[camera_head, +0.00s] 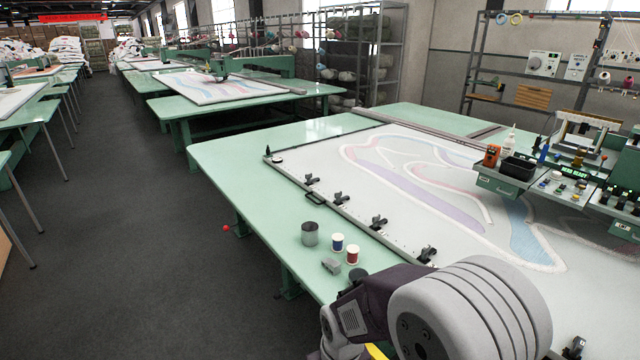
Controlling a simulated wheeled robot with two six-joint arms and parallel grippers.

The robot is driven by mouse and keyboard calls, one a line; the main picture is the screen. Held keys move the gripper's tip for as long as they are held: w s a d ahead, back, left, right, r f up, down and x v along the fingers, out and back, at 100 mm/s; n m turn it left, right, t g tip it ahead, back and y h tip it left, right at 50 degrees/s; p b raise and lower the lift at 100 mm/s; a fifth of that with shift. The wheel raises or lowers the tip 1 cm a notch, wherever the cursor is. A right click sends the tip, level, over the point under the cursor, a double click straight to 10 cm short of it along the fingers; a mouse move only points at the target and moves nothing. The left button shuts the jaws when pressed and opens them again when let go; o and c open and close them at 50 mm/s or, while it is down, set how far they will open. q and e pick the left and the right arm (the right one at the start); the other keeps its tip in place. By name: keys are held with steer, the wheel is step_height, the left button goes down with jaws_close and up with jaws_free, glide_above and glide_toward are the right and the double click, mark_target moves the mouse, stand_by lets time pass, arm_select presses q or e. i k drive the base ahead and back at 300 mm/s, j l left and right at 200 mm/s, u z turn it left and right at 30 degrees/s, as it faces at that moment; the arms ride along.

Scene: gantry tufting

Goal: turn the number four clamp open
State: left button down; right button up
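Several black clamps stand in a row along the pale rail (361,217) at the near edge of the framed cloth. From far to near I see one clamp (311,180), a second (341,198), a third (379,222) and another (427,255) just above my arm. No number is readable on any of them, and I cannot tell how far each lever is turned. A dark piece at the bottom right edge is mostly cut off. My grey and dark arm covers the bottom middle and hides the near part of the rail. Neither gripper shows.
A grey cup (310,234), a blue spool (337,243), a red spool (352,254) and a small grey block (331,266) stand on the green table (262,196) left of the rail. The tufting carriage (560,190) with a black bin (517,168) hangs over the cloth at right.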

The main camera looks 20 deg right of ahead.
mark_target(375, 221)
steer(key=i+z, duration=0.25)
steer(key=i, duration=0.25)
steer(key=i+j+z, duration=0.25)
steer(key=i, duration=0.2)
steer(key=i+j+z, duration=0.2)
steer(key=i, duration=0.25)
steer(key=i+j+z, duration=0.5)
steer(key=i+j, duration=0.1)
steer(key=i, duration=0.05)
